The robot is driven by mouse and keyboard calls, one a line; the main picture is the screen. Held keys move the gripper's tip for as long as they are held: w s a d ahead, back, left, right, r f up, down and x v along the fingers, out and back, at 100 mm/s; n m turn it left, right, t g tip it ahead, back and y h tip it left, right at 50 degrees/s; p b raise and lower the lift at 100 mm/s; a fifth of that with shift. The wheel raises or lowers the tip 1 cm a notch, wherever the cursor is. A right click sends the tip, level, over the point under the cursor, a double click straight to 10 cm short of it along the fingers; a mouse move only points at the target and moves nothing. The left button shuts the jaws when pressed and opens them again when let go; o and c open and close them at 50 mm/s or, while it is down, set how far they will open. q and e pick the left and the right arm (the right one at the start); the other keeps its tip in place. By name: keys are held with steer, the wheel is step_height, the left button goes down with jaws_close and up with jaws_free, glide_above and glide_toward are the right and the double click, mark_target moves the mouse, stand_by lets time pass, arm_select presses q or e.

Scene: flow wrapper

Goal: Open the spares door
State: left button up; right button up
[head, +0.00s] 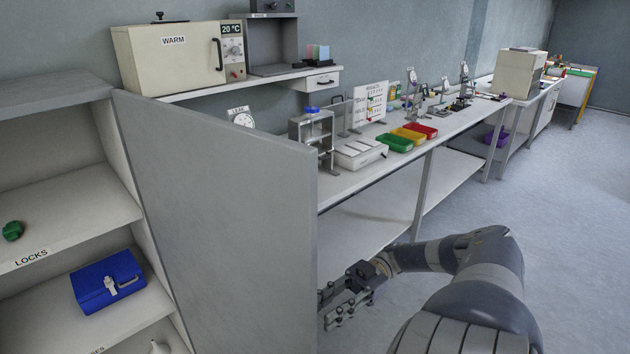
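A large grey door panel (222,215), which I take to be the spares door, stands swung out from the shelf cabinet (118,150) at the left. The cabinet's inside shows; no handle shows on this face of the door. My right gripper (328,309) is low beside the door's free edge, on its far side. Its fingers look spread apart with nothing seen between them. The door edge may hide part of them, and I cannot tell whether they touch it. My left gripper is not in view.
The cabinet holds a green object (13,231) on the LOCKS shelf and a blue case (108,281) below. A bench (350,182) with trays and instruments runs behind the door. A WARM oven (170,58) sits on a wall shelf. Floor (570,200) at right is clear.

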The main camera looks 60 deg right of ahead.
steer(key=shift+v, duration=0.85)
